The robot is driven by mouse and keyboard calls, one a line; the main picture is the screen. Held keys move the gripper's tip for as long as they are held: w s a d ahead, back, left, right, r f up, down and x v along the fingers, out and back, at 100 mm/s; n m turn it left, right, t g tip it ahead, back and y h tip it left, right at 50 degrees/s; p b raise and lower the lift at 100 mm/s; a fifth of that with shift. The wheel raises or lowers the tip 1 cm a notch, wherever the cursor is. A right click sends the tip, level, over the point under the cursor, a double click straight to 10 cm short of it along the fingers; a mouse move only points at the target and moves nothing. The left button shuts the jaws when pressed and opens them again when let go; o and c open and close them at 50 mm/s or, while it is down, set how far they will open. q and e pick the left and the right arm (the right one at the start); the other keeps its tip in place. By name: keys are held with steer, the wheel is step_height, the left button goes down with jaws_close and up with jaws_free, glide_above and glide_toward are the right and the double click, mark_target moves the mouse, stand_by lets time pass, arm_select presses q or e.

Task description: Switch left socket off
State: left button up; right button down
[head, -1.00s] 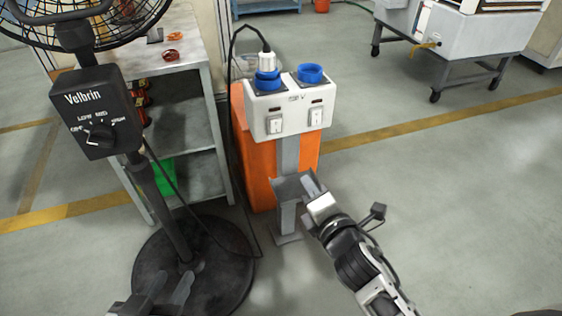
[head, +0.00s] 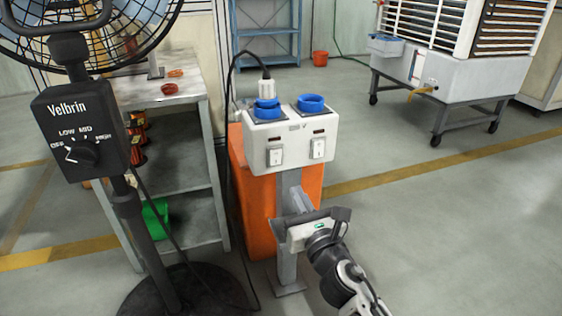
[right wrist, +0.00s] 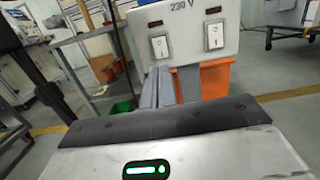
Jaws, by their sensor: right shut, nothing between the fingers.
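The white socket box (head: 291,135) stands on a grey post, with two blue-rimmed sockets on top. A white plug (head: 266,88) with a black cable is in the left socket (head: 266,110); the right socket (head: 311,104) is empty. On the front are the left switch (head: 275,156) and the right switch (head: 317,149), each below a dark red indicator. Both switches also show in the right wrist view, left (right wrist: 159,46) and right (right wrist: 214,36). My right gripper (head: 298,198) is shut and empty, just below the box and apart from the switches. My left gripper is out of view.
A black fan (head: 80,135) with a control knob stands at the left, beside a grey shelf (head: 180,160). An orange block (head: 258,200) is behind the post. A wheeled white unit (head: 430,70) stands back right. The floor at right is clear.

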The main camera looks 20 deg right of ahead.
mark_target(277, 153)
steer(key=w, duration=0.3)
steer(key=w+r, duration=0.1)
steer(key=w, duration=0.3)
steer(key=w+b, duration=0.1)
steer(key=w, duration=0.2)
steer(key=shift+w+a+r, duration=0.15)
steer(key=shift+w+a, duration=0.05)
steer(key=shift+w, duration=0.2)
steer(key=shift+w+r, duration=0.1)
steer(key=shift+w, duration=0.3)
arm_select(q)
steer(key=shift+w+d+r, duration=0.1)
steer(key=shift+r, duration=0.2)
